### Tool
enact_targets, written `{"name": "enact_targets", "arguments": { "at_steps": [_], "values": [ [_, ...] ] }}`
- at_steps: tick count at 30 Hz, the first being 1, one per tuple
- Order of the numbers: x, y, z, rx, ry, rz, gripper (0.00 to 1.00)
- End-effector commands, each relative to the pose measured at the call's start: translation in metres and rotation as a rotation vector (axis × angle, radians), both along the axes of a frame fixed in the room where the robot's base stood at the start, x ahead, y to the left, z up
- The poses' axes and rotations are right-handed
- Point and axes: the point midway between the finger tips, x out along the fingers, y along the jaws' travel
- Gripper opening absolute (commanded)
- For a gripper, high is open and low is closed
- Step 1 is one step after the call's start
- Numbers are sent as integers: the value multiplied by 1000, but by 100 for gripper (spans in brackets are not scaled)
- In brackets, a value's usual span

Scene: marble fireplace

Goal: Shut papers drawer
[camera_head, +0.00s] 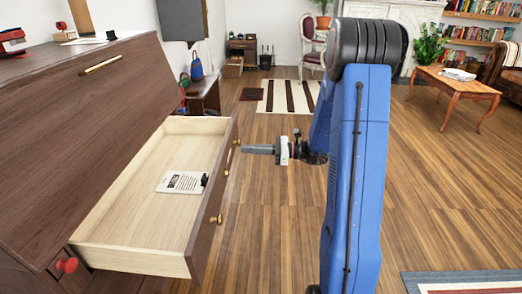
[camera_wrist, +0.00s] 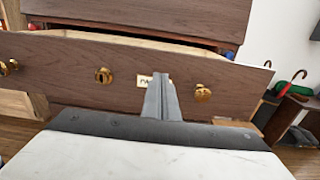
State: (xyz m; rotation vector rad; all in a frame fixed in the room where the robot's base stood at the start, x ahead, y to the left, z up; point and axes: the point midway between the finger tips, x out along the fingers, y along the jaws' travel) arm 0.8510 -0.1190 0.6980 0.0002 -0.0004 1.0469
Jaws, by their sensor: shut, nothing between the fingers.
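The papers drawer (camera_head: 128,225) is pulled well out of the dark wooden cabinet (camera_head: 75,120) on the left in the head view. A printed paper with a black clip (camera_head: 184,182) lies inside it. The drawer's front (camera_wrist: 130,75) fills the middle of the wrist view, with brass knobs (camera_wrist: 203,93), a keyhole plate and a small label (camera_wrist: 145,80) partly covered by my fingers. My gripper (camera_head: 248,149) is shut and empty, pointing at the outer face of the drawer front. In the wrist view its fingertips (camera_wrist: 161,78) overlap the front near the label; I cannot tell whether they touch.
A small red knob (camera_head: 67,265) sits low on the cabinet. Beyond the drawer stands a small dark wooden piece (camera_head: 203,97). A wooden coffee table (camera_head: 455,83) and a rug edge (camera_head: 465,285) are at the right. The wooden floor between is clear.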

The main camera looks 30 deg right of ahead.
Motion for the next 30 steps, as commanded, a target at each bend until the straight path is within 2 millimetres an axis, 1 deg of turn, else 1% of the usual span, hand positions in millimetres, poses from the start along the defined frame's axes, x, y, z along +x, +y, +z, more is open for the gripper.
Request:
{"name": "enact_targets", "arguments": {
  "at_steps": [1,4,10,15,26,30],
  "values": [
    [3,8,0,-1,0,4,0],
    [10,19,0,0,0,3,0],
    [19,34,0,0,0,2,0],
    [22,38,0,-1,1,0,0],
    [22,39,0,0,0,0,0],
    [25,46,0,0,0,2,0]
  ]
}}
